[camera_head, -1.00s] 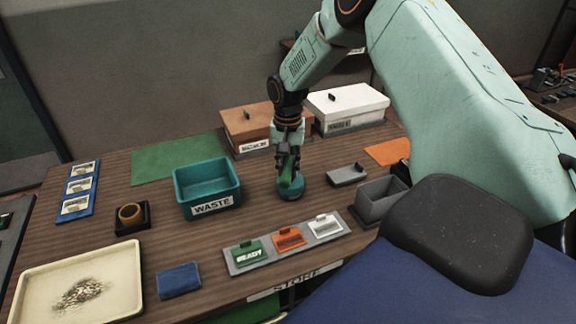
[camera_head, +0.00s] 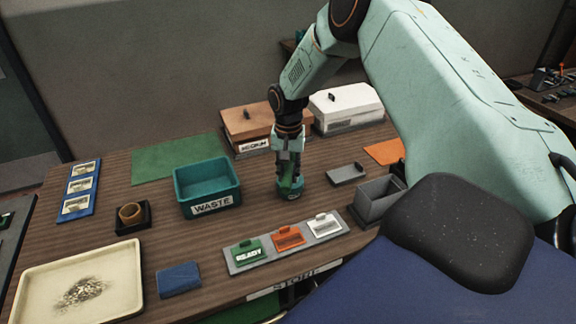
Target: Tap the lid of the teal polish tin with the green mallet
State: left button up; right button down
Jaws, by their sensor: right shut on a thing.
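My right gripper (camera_head: 290,180) points straight down over the middle of the table, right of the teal waste bin. It is shut on the green mallet (camera_head: 289,183), of which only a little green shows between the fingers. The teal polish tin (camera_head: 292,195) is on the table directly below, mostly hidden by the gripper. The mallet is at or very near the tin's lid; I cannot tell whether they touch. My left gripper is not in view.
The teal waste bin (camera_head: 207,207) stands close on the left. A grey strip (camera_head: 240,268) with green, orange and white tags lies in front. A grey lidless box (camera_head: 380,203) and its lid (camera_head: 346,175) are on the right. Brown (camera_head: 240,120) and white (camera_head: 345,103) boxes stand behind.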

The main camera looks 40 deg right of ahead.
jog(key=shift+f, duration=0.85)
jog(key=shift+w+r+p, duration=0.25)
jog(key=shift+r+p, duration=0.35)
notch_tip(320, 180, up, 4)
jog(key=shift+s+f+p, duration=0.1)
jog(key=shift+f+p, duration=0.1)
jog(key=shift+p, duration=0.8)
jog(key=shift+s+r, duration=0.15)
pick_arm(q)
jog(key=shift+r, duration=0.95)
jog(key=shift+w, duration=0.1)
pick_arm(e)
jog(key=shift+w, duration=0.2)
